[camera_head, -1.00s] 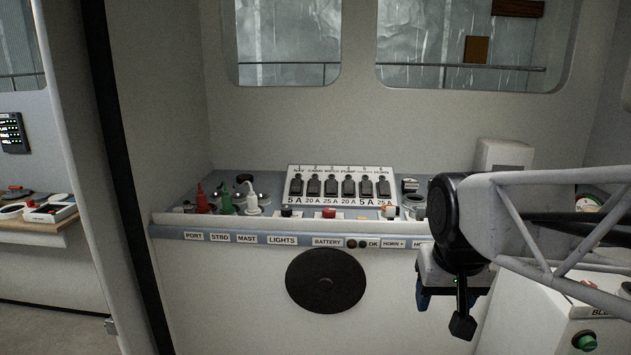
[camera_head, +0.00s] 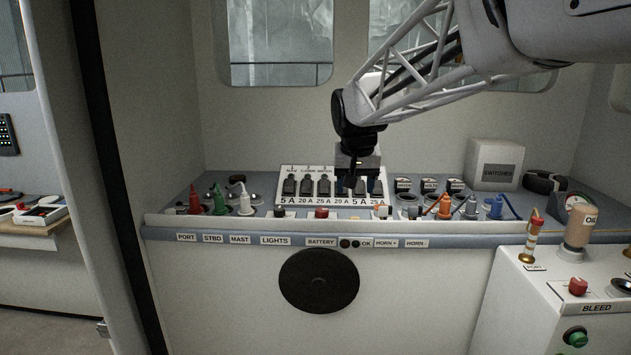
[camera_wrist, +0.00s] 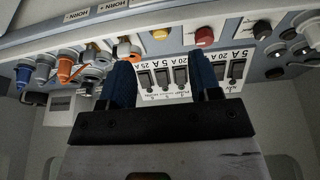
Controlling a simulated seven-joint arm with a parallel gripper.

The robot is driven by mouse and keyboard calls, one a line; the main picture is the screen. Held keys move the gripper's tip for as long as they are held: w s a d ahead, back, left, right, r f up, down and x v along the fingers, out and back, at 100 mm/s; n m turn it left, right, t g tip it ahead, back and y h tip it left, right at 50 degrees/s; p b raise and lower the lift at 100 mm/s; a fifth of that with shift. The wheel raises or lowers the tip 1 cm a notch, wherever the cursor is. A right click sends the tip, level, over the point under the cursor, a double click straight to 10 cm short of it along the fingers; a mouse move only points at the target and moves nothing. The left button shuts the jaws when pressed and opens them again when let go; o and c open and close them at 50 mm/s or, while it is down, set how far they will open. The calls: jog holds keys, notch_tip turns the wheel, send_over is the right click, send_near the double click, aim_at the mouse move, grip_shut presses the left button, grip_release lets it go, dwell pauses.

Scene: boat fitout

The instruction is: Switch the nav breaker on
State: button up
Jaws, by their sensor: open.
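The breaker panel (camera_head: 316,201) is a white sloped plate with a row of black switches above amp labels. The nav breaker (camera_head: 289,187) is the leftmost switch, over a 5 A label. In the upside-down wrist view the nav breaker (camera_wrist: 236,71) is at the right end of the row. I cannot tell its switch position. My gripper (camera_head: 351,184) is in front of the right part of the panel and hides some switches there. In the wrist view my gripper (camera_wrist: 160,62) is open, its blue fingers apart with nothing held; the nav breaker lies outside the right finger.
Red, green and white plugs (camera_head: 219,205) stand left of the panel. Orange and blue plugs (camera_head: 444,206) and a grey-white box (camera_head: 495,164) are to the right.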

jog(key=w+a, duration=0.8)
jog(key=w, duration=0.3)
jog(key=t, duration=0.1)
send_near(289, 184)
jog(key=shift+w+d+f, duration=0.1)
jog(key=shift+w+f, duration=0.1)
jog(key=shift+w, duration=0.05)
jog(key=shift+f, duration=0.1)
jog(key=shift+x, duration=3.85)
